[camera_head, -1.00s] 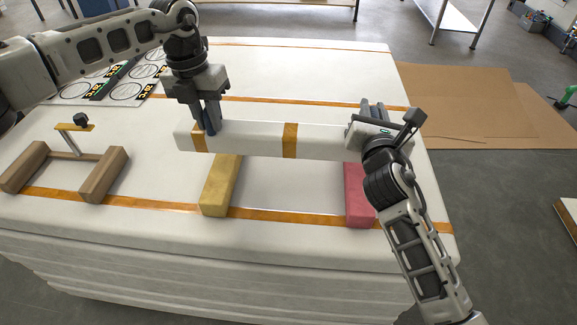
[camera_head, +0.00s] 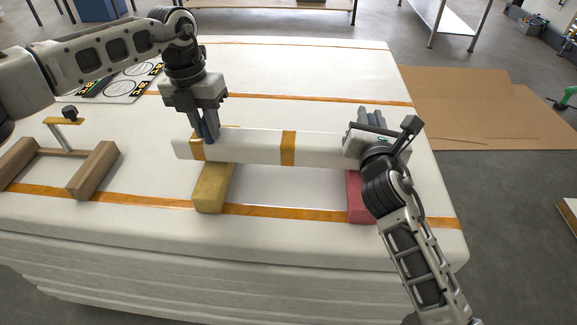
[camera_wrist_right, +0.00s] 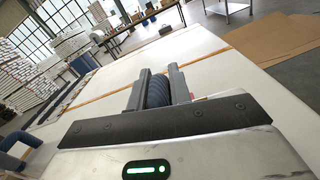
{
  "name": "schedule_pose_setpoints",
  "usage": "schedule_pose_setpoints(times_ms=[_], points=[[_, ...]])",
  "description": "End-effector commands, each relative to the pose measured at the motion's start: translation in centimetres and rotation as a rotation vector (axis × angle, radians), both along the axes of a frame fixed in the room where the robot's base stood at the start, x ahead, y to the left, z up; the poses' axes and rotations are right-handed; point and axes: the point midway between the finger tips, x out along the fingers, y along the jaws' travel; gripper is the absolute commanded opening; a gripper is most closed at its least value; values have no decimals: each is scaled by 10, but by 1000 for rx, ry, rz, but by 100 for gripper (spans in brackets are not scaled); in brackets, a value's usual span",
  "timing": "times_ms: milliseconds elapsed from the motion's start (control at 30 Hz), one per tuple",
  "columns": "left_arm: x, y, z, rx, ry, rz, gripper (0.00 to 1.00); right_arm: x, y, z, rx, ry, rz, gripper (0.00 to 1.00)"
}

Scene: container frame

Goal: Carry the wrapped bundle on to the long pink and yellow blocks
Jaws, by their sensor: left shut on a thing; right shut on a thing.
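The wrapped bundle (camera_head: 255,147) is a long white bar with orange bands, lying level from left to right in the head view. It passes above or across the yellow block (camera_head: 212,188) and the pink block (camera_head: 358,200); I cannot tell whether it touches them. My left gripper (camera_head: 209,136) is shut on the bundle near its left end band. My right gripper (camera_head: 370,128) is shut on the bundle near its right end, which the hand partly hides. The right wrist view shows the right gripper's fingers (camera_wrist_right: 160,88); the bundle is not clear there.
A wooden frame with a small clamp-like post (camera_head: 68,150) stands left on the white padded table (camera_head: 300,75). A printed board (camera_head: 120,88) lies behind it. Cardboard (camera_head: 480,105) covers the floor at right. The table behind the bundle is clear.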

Motion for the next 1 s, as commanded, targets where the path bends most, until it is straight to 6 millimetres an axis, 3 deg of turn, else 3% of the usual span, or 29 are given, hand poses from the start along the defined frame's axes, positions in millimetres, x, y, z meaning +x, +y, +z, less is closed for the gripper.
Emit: schedule_pose_setpoints(times_ms=[100, 133, 200, 567, 667, 1000], points=[[3, 2, -8, -5, -8, 9, 0, 0, -1, -10, 5, -4, -2, 0], [2, 2, -9, -3, -6, 9, 23, 0, -1, -12, 5, 2, -3, 23], [2, 2, -6, -2, -5, 8, 42, 0, -1, -9, 3, 2, -3, 42], [1, 1, -3, -1, -3, 2, 42, 0, 0, -8, 1, 0, 0, 42], [2, 2, 9, -1, -5, 2, 42, 0, 0, -8, 1, 0, 0, 42], [4, 9, 80, -2, -6, 4, 42, 0, 0, -8, 1, 0, 0, 42]])
